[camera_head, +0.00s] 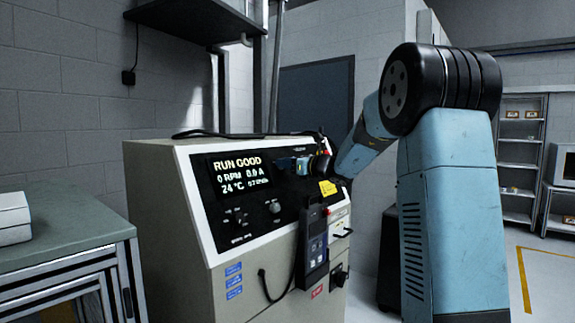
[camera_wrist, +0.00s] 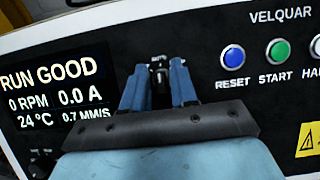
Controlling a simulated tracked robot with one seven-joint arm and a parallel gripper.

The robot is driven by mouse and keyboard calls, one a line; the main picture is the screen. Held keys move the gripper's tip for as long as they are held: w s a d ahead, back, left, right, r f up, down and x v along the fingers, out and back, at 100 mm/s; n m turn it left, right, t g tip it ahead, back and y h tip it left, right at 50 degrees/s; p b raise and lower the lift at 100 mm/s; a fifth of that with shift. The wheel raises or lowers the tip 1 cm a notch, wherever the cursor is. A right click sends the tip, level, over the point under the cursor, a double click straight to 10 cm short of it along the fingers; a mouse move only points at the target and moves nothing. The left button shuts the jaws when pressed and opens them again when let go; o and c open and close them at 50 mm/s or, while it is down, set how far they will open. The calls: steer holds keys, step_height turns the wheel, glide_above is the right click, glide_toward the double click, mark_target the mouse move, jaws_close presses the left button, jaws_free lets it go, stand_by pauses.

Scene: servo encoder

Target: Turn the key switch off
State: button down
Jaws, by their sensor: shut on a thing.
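The key switch (camera_wrist: 158,72) shows in the wrist view as a small dark part on the black panel, between my fingertips. My gripper (camera_wrist: 157,64) has its two blue fingers around it, one on each side, shut on it. The key's lower part and its position labels are hidden by the fingers and the wrist. In the head view my gripper (camera_head: 291,164) reaches the cabinet's panel from the right, and the key is too small to make out there. The display (camera_wrist: 55,88) left of the gripper reads RUN GOOD, 0 RPM, 0.0 A.
The blue RESET button (camera_wrist: 232,57) and green START button (camera_wrist: 278,51) are right of my gripper. The beige cabinet (camera_head: 170,205) carries a knob, a handheld device (camera_head: 313,247) and a yellow warning label (camera_head: 327,188). A workbench (camera_head: 70,225) stands at left.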

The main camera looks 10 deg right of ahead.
steer(key=shift+d+n, duration=0.15)
steer(key=shift+n, duration=0.15)
steer(key=n+g+y, duration=0.1)
steer(key=n, duration=0.3)
steer(key=shift+g+y, duration=0.4)
steer(key=n+g, duration=0.1)
steer(key=n, duration=0.2)
steer(key=n+g+y, duration=0.1)
steer(key=n, duration=0.2)
steer(key=shift+g, duration=0.3)
steer(key=shift+n, duration=0.4)
steer(key=c, duration=1.2)
jaws_free()
steer(key=shift+o, duration=0.2)
steer(key=v, duration=1.3)
steer(key=shift+d, duration=0.35)
